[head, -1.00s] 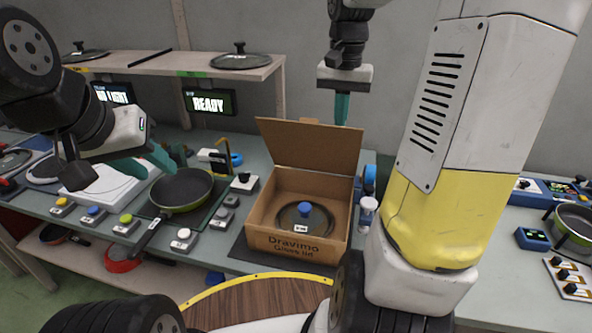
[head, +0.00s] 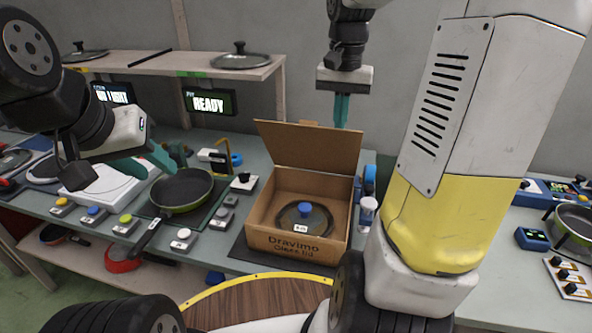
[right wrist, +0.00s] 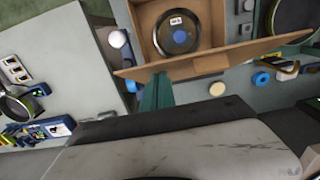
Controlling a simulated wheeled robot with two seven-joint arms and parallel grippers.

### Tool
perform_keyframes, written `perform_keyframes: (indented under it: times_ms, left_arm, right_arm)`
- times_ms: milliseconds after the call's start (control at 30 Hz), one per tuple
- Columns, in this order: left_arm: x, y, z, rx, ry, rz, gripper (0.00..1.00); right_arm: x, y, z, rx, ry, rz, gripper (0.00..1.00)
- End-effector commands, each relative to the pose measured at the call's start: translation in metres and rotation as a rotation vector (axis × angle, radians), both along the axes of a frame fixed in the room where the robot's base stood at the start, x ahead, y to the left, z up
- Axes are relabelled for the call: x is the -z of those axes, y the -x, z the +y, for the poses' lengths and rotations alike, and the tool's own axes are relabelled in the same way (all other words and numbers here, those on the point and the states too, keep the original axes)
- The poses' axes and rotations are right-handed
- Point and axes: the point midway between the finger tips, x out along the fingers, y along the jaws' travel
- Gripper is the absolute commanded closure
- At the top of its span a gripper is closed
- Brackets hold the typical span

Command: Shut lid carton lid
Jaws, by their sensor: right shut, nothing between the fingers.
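The cardboard carton (head: 260,222) stands on the table with its lid (head: 308,147) raised at the back, leaning a little backward. A glass lid with a blue knob (head: 305,208) lies inside the carton; it also shows in the right wrist view (right wrist: 181,36). My right gripper (head: 341,110) is shut and empty, pointing down behind the carton lid near its right side. In the right wrist view its fingers (right wrist: 156,92) are close to the carton lid's edge (right wrist: 215,62); I cannot tell whether they touch. My left gripper (head: 150,165) is over the table near the pan, its fingers apart.
A black frying pan (head: 181,190) lies left of the carton, with several button boxes around it. A jar (head: 367,214) and a blue tape roll stand right of the carton. A wooden shelf (head: 180,64) with pan lids is at the back left.

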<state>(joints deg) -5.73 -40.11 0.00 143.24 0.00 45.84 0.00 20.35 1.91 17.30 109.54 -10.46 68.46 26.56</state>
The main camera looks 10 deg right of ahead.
Motion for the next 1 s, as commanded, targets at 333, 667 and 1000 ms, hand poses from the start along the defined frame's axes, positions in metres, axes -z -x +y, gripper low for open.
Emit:
perform_keyframes:
  times_ms: [333, 667, 1000]
  left_arm:
    - [0.000, 0.000, 0.000, 0.000, 0.000, 0.000, 0.64]
    - [0.000, 0.000, 0.000, 0.000, 0.000, 0.000, 0.64]
    - [0.000, 0.000, 0.000, 0.000, 0.000, 0.000, 0.64]
  right_arm:
    - [0.000, 0.000, 0.000, 0.000, 0.000, 0.000, 1.00]
    - [-0.027, -0.001, 0.000, 0.000, 0.000, -0.003, 1.00]
    - [-0.057, 0.000, 0.000, 0.000, 0.000, -0.001, 1.00]
